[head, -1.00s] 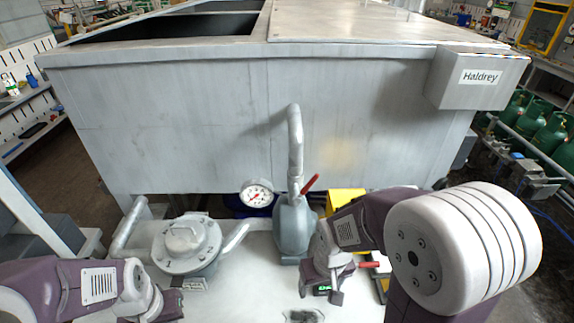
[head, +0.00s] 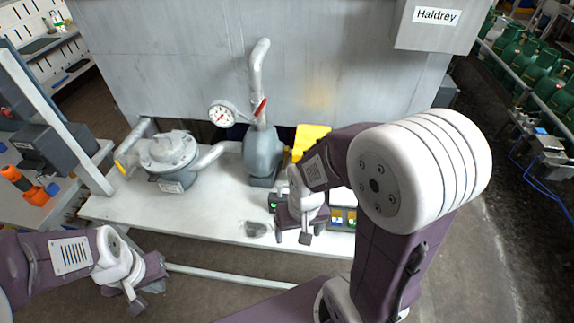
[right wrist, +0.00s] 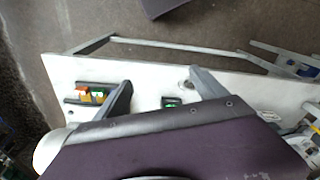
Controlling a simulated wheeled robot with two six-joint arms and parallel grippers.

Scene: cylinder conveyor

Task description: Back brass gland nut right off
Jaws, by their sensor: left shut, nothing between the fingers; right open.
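I cannot make out a brass gland nut in either view. In the head view a grey upright body (head: 263,157) with a bent pipe (head: 258,68) and a red lever (head: 260,108) stands on the white bench (head: 205,212). A round gauge (head: 221,115) sits at its left, and a flanged round housing (head: 168,151) stands further left. My right gripper (head: 305,228) is over the bench, right of the grey body; in the right wrist view (right wrist: 162,88) its fingers are apart and empty. My left gripper (head: 138,297) is shut and empty in front of the bench's front edge.
A yellow block (head: 312,138) stands behind my right gripper. A tray with coloured pieces (head: 343,218) is right of it. A small box with a green display (right wrist: 172,102) lies between the fingers' directions in the right wrist view. A grey tank wall (head: 180,60) closes the back.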

